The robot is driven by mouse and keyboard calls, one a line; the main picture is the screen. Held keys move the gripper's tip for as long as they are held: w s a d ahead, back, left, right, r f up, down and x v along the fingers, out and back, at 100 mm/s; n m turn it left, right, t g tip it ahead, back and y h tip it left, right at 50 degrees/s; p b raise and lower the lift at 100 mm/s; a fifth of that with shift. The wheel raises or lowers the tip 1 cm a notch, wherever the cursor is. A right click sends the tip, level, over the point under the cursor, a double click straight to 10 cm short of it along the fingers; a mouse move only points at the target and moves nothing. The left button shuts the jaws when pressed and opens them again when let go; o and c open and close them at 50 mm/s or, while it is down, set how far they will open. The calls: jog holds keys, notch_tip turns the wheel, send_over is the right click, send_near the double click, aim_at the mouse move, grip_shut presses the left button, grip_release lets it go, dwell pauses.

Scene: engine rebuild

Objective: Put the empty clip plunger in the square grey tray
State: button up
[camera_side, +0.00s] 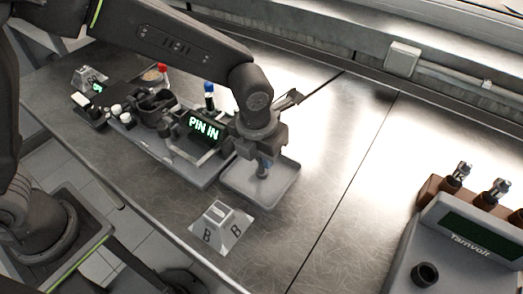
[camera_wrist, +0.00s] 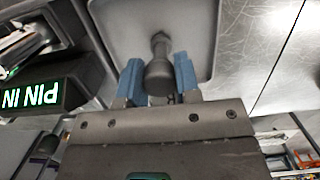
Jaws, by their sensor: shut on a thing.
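The clip plunger (camera_wrist: 160,72) is dark grey with a thick rounded end and a narrower stem. My gripper (camera_wrist: 158,80) is shut on it between two blue fingertips in the wrist view. The square grey tray (camera_wrist: 112,28) lies behind and below the plunger there. In the side view, my gripper (camera_side: 264,164) points down over the square grey tray (camera_side: 284,191), inside its rim. The plunger's lower end is small there, and I cannot tell whether it touches the tray floor.
A fixture with a lit "PIN IN" display (camera_side: 204,128) stands just left of the tray. A white block on a card marked B (camera_side: 218,222) lies in front. A grey "Tarnvolt" unit (camera_side: 465,240) stands at the right. The metal bench between is clear.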

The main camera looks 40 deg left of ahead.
jog(key=o, duration=0.9)
notch_tip(320, 180, up, 12)
jog(key=s, duration=0.2)
jog(key=s+a+r+n+t, duration=0.1)
jog(key=s+a+r+n, duration=0.1)
jog(key=a+n, duration=0.5)
jog(key=s+a+r+n+t, duration=0.1)
jog(key=s+a+r+n, duration=0.3)
jog(key=n, duration=0.5)
jog(key=shift+s+a+f+n+t, duration=0.45)
jog(key=shift+s+a+n, duration=1.1)
jog(key=shift+n, duration=1.8)
jog(key=shift+s+a+f+n+t, duration=0.15)
jog(key=shift+s+a+f+n, duration=0.85)
jog(key=shift+a+n, duration=1.6)
jog(key=shift+s+a+f+n+t, duration=0.35)
jog(key=shift+s+a+n, duration=0.9)
jog(key=shift+n, duration=2.8)
